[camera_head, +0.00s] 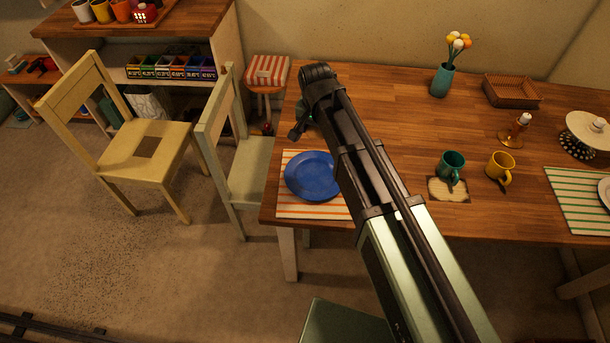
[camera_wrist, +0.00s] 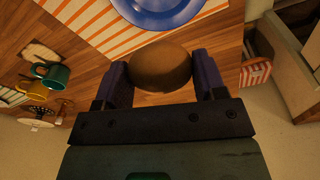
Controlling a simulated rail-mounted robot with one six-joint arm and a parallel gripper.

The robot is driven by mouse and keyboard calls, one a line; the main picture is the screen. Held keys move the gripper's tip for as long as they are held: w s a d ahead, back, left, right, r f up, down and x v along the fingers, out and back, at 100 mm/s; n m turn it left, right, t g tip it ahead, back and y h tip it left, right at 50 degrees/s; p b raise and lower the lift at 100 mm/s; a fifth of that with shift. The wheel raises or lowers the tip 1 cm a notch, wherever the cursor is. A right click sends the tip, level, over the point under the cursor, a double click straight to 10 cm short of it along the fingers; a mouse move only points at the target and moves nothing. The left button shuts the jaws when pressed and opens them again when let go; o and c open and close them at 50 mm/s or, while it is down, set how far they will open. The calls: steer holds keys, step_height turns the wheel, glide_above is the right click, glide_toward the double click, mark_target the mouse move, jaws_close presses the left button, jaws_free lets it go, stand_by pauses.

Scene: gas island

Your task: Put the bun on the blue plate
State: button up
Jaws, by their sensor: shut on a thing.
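The blue plate (camera_head: 312,176) lies on an orange-striped placemat (camera_head: 292,207) at the table's left end. Its rim and inside also show at the top of the wrist view (camera_wrist: 160,12). The brown, rounded bun (camera_wrist: 160,66) sits between the fingers of my gripper (camera_wrist: 162,80), which is shut on it. In the wrist view the bun appears just below the plate's rim and apart from it. In the head view my gripper (camera_head: 298,130) is near the plate's far side, mostly hidden by my arm, and the bun cannot be made out there.
A teal mug (camera_head: 452,165) and a yellow mug (camera_head: 500,167) stand right of my arm. A teal vase with flowers (camera_head: 441,80), a wicker basket (camera_head: 512,91) and a candle holder (camera_head: 513,138) stand farther back. A pale chair (camera_head: 243,180) adjoins the table's left edge.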

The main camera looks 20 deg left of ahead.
mark_target(315, 176)
step_height(315, 176, down, 20)
steer(key=b, duration=1.8)
steer(key=shift+b, duration=0.4)
steer(key=shift+r, duration=0.3)
steer(key=shift+f, duration=0.2)
steer(key=o, duration=0.9)
steer(key=shift+r, duration=0.1)
steer(key=r+p, duration=0.4)
steer(key=s+r+p, duration=0.1)
steer(key=r+p, duration=0.7)
steer(key=shift+s+r, duration=0.1)
steer(key=shift+s, duration=0.15)
